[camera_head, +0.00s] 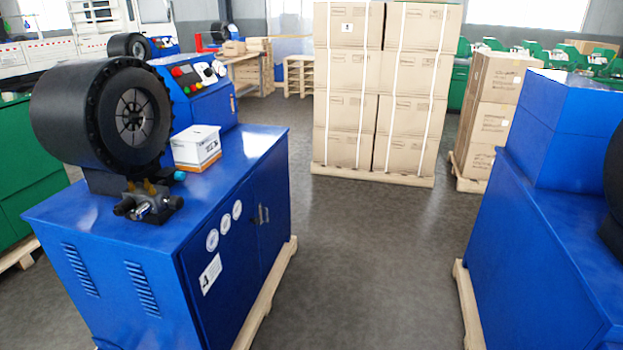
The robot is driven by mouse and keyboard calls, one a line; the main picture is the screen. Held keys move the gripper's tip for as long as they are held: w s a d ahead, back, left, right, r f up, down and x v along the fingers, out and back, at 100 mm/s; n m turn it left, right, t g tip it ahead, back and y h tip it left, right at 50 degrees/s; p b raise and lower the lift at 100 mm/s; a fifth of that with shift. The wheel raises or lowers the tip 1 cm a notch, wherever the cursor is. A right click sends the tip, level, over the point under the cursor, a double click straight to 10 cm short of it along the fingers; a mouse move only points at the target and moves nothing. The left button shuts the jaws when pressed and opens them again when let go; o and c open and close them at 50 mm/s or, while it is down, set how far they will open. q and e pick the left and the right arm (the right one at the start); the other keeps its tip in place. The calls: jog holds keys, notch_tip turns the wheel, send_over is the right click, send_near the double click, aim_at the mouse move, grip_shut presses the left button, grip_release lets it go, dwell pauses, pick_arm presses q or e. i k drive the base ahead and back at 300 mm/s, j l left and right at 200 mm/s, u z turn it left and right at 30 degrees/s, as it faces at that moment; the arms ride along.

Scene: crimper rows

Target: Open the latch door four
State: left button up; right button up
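A blue crimper cabinet (160,240) stands at the left on a wooden pallet. Its right-hand side has door panels (235,235) with a small metal latch handle (262,214) near the middle. The doors look shut. Neither of my grippers shows in the head view.
A black crimper head (100,112), a valve block (148,203) and a white box (196,147) sit on the cabinet. Another blue machine (545,240) stands at the right. Strapped cartons (380,95) stand on a pallet behind. The grey floor (370,270) between the machines is clear.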

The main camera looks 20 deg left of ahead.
aim_at(270, 179)
jog(key=i, duration=1)
jog(key=i+l+u, duration=0.15)
jog(key=i, duration=0.85)
jog(key=i+l+u, duration=0.1)
jog(key=i+u, duration=0.35)
jog(key=i+l+u, duration=0.15)
jog(key=u, duration=0.3)
jog(key=i+l+u, duration=0.35)
jog(key=u, duration=0.15)
jog(key=i+l+u, duration=0.25)
jog(key=l+u, duration=0.2)
